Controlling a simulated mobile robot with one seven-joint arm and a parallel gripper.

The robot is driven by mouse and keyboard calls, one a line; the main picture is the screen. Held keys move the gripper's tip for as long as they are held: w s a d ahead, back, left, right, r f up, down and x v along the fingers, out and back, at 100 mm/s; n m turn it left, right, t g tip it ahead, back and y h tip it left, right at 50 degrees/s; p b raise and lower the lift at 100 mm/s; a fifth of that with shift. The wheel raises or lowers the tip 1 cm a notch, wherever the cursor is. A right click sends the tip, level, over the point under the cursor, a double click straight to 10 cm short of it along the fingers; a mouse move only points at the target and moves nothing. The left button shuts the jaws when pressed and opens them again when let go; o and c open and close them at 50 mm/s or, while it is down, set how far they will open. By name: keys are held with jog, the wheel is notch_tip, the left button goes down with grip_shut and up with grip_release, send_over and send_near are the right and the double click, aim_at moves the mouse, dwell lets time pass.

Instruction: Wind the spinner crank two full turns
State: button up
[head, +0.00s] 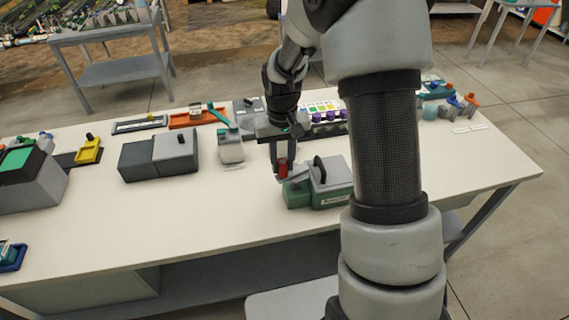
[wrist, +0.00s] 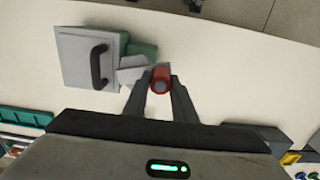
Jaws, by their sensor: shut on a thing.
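The spinner is a green-based box (head: 335,197) with a grey lid and a black handle on top, standing on the white table right of my gripper. In the wrist view its grey lid (wrist: 90,60) is at the upper left. A grey crank arm (wrist: 133,70) reaches out from the box to a red knob (wrist: 161,79). The red knob also shows in the head view (head: 283,168). My gripper (head: 284,170) points down and is shut on the red knob, with one finger on each side of it in the wrist view (wrist: 160,88).
A white jar (head: 230,148) stands behind and left of my gripper. A grey box (head: 175,153) is further left on the white table (head: 215,220). A rack with purple and coloured items (head: 325,115) is at the back. The table front left of the spinner is clear.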

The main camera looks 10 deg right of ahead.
jog(key=shift+w+a, duration=0.15)
jog(key=shift+w, duration=0.55)
jog(key=shift+c, duration=0.2)
jog(key=shift+o, duration=0.2)
jog(key=shift+w+d, duration=0.25)
jog(key=shift+w, duration=0.3)
jog(key=shift+w+d, duration=0.25)
jog(key=shift+w, duration=0.3)
jog(key=shift+d, duration=0.1)
